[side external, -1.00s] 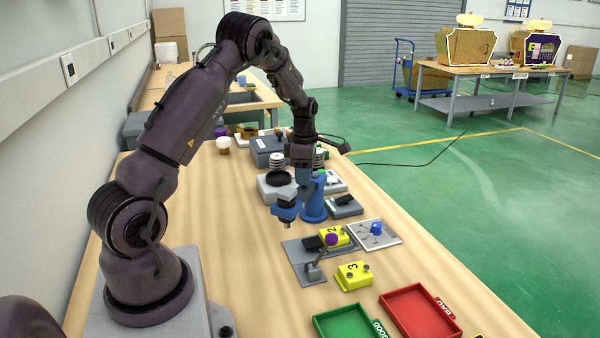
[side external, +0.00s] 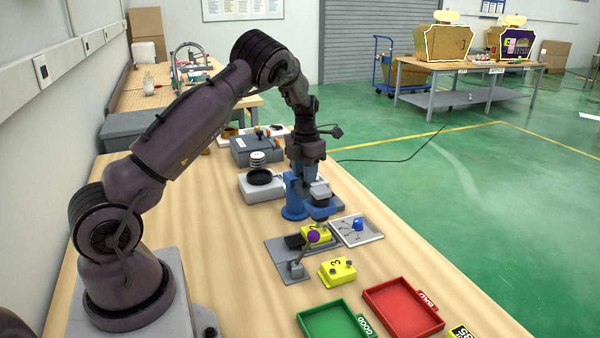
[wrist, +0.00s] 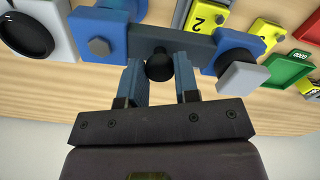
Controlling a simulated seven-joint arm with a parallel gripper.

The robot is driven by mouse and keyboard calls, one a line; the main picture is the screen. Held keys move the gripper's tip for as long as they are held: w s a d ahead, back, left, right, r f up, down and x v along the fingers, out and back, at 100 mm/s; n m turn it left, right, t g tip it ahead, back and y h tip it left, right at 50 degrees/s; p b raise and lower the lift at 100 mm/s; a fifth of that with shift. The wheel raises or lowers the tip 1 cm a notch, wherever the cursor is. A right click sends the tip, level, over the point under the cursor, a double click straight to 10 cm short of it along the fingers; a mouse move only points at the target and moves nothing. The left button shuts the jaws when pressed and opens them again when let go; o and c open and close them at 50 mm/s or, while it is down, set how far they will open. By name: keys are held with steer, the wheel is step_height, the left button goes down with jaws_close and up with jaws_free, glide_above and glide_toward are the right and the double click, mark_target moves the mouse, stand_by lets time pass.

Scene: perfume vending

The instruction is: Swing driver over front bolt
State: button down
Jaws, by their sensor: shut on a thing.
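My gripper (wrist: 158,72) is shut on the black knob (wrist: 160,65) of the blue swing driver. The driver's arm (wrist: 170,46) reaches from its blue post (side external: 294,198) to the driver head (side external: 322,206). The head also shows in the wrist view (wrist: 236,62), with a grey square top. In the side view, the head hangs behind and above yellow block 2 (side external: 314,231), which sits on a grey fixture plate (side external: 275,247). Block 2 also shows in the wrist view (wrist: 206,14).
A lever with a purple knob (side external: 313,236) stands at the fixture. Yellow block 3 (side external: 337,270), a green tray (side external: 318,322) and a red tray (side external: 402,305) lie nearer the camera. A white plate with a blue knob (side external: 357,226) lies to the right.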

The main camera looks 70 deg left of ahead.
steer(key=shift+w+n, duration=0.35)
steer(key=shift+n, duration=0.25)
steer(key=shift+w, duration=0.1)
steer(key=c, duration=0.9)
jaws_free()
steer(key=shift+o, duration=0.2)
step_height(320, 180, up, 13)
